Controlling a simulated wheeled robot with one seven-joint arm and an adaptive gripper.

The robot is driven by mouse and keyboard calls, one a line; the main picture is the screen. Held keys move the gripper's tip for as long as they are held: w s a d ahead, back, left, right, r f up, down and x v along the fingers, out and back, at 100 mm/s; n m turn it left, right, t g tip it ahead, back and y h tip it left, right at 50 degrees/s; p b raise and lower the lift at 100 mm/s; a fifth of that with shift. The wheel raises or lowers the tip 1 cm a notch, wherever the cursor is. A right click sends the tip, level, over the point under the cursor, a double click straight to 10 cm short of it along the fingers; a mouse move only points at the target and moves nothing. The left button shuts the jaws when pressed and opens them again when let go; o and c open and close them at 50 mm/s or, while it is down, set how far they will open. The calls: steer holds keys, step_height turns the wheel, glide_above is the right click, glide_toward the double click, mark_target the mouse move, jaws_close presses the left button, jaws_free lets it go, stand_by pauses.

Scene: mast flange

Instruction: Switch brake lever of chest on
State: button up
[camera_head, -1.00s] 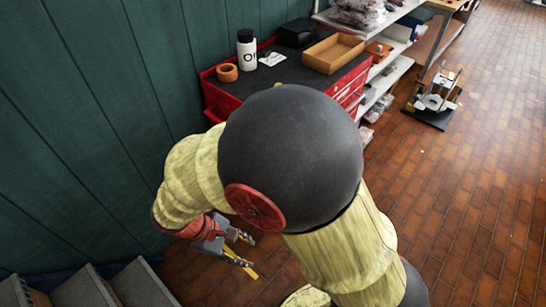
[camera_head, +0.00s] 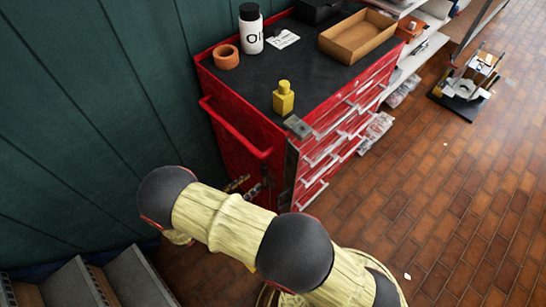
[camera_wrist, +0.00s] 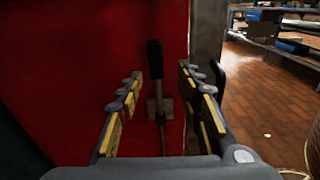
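The red tool chest (camera_head: 228,118) stands by the green wall with its push handle on the near side. In the wrist view the chest's red side panel (camera_wrist: 75,60) fills the left half. The brake lever (camera_wrist: 155,60) has a black grip pointing up and a metal base plate low on that panel. My gripper (camera_wrist: 161,80) is open, with one finger left and one right of the lever in the picture. No contact shows. In the head view my gripper (camera_head: 248,187) is by the chest's near side, partly hidden by my arm, and the lever cannot be made out.
On the chest top are a yellow bottle (camera_head: 283,99), an orange tape roll (camera_head: 226,57), a white-labelled bottle (camera_head: 251,30) and a wooden tray (camera_head: 357,38). Grey steps (camera_head: 75,287) are at lower left. Brick floor (camera_head: 440,210) is open at the right.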

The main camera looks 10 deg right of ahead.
mark_target(261, 172)
steer(key=shift+t, duration=0.3)
steer(key=x, duration=0.2)
steer(key=r+b+x, duration=0.1)
steer(key=x, duration=0.2)
steer(key=b+x, duration=0.1)
steer(key=x, duration=0.1)
steer(key=shift+w+d+r, duration=0.2)
steer(key=shift+w+r, duration=0.15)
steer(key=shift+w, duration=0.05)
steer(key=shift+c, duration=0.7)
steer(key=c, duration=0.7)
jaws_close()
